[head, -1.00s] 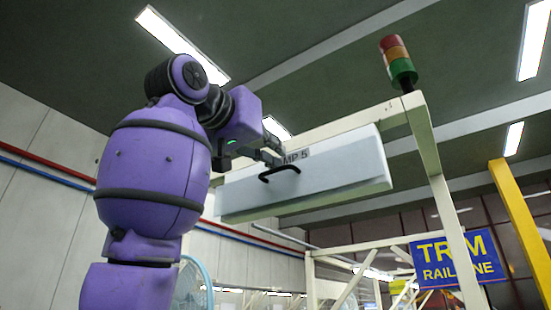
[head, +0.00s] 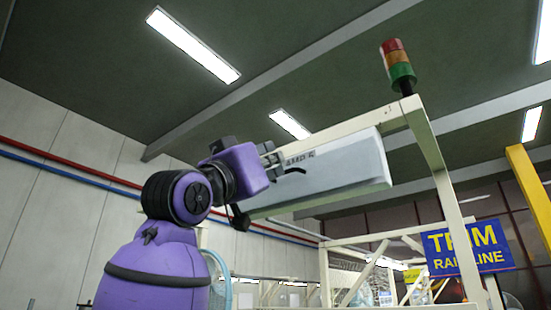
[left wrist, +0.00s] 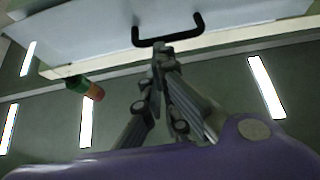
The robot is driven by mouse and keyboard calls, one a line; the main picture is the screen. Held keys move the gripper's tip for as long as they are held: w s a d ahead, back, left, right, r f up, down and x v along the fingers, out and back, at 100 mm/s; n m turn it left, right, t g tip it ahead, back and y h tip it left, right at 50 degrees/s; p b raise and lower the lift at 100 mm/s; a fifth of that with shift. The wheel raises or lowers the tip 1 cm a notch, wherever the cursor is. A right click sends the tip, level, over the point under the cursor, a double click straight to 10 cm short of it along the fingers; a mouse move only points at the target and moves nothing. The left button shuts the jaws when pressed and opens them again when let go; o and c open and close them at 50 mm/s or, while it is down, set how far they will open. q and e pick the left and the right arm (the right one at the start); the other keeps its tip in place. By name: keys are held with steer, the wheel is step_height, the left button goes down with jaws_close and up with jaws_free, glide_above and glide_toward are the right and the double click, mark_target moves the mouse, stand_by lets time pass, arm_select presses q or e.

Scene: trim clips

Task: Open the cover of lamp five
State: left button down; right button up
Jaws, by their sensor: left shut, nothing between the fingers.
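The lamp cover (head: 350,168) is a long pale white box on a cream frame, with a dark label (head: 300,157) partly covered by my gripper; its end reads like a 5. A black bar handle (head: 292,170) sits on its lower left part. My left gripper (head: 272,159) is at the cover's left part, beside the handle. In the left wrist view, the cover (left wrist: 95,35) fills the top, and the fingertips (left wrist: 161,48) are together and empty right at the handle's bar (left wrist: 168,40). I cannot tell whether they touch it. My right gripper is not in view.
A cream post and beam (head: 440,170) carry a red, orange and green signal light (head: 398,68). A blue Trim Rail Line sign (head: 467,249) hangs at the right, near a yellow post (head: 530,195). Ceiling lights are overhead.

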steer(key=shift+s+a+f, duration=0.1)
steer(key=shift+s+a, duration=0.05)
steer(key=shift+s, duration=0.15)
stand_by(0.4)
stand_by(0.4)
